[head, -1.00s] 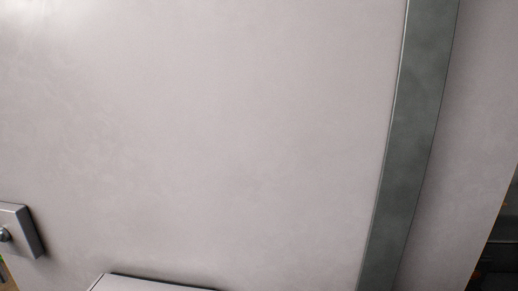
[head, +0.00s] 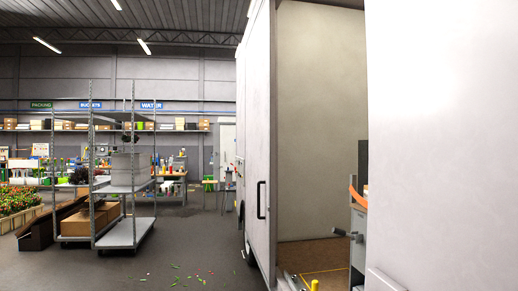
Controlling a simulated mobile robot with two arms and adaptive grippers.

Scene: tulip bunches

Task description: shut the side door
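A white van or truck body fills the right half of the head view. A tall white panel (head: 257,120) with a black vertical handle (head: 261,200) stands on the left side of an open doorway; it looks like the side door. The doorway is open, showing a pale inner wall (head: 320,120) and a brown floor (head: 310,254). A nearer white panel (head: 440,140) borders the opening on the right. Neither of my grippers is in view.
Inside the doorway are a yellow post (head: 314,285) and a grey cabinet (head: 358,240) with an orange strap. Wheeled shelf racks (head: 124,235) with boxes stand to the left. Grey floor (head: 200,235) between them and the van is mostly clear, with scattered green bits.

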